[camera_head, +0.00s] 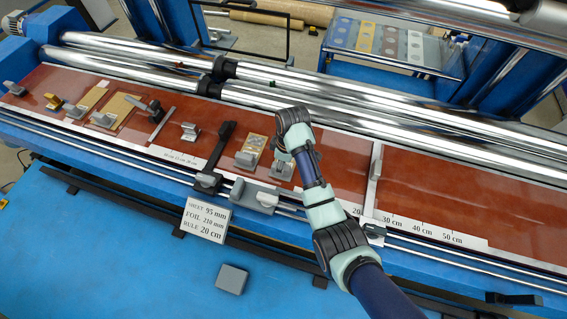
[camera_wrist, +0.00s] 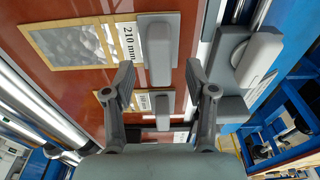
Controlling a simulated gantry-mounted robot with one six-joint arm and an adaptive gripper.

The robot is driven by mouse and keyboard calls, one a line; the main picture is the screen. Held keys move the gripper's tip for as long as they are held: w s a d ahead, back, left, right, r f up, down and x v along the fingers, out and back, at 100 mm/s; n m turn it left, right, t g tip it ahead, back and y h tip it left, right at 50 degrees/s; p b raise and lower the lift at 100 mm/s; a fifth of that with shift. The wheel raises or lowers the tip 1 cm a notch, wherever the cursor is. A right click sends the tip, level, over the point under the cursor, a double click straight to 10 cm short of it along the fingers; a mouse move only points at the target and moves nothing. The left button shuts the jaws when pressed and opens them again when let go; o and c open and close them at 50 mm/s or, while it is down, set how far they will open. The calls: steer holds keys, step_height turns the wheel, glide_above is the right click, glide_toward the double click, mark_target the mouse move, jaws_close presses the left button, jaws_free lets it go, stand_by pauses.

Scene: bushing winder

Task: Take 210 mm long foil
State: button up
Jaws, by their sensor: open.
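The foil labelled 210 mm (camera_wrist: 68,45) lies flat on the red-brown table in the wrist view, a silvery patterned sheet with a tan border. Its grey handle (camera_wrist: 160,45) stands at its right end. My gripper (camera_wrist: 160,72) is open and empty, with the handle between its fingertips in the picture; I cannot tell whether they touch it. In the head view my gripper (camera_head: 281,155) is over a grey-handled plate (camera_head: 283,170), partly hiding it. A smaller foil (camera_wrist: 112,98) with its own grey handle (camera_wrist: 162,106) lies close by.
Steel rollers (camera_head: 300,80) run behind. A sign (camera_head: 207,219) reads sheet 95 mm, foil 210 mm, rule 20 cm. The table's right part (camera_head: 470,190) is clear.

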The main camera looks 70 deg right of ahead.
steer(key=f, duration=0.3)
steer(key=shift+w+f, duration=0.15)
steer(key=shift+w, duration=0.05)
jaws_close()
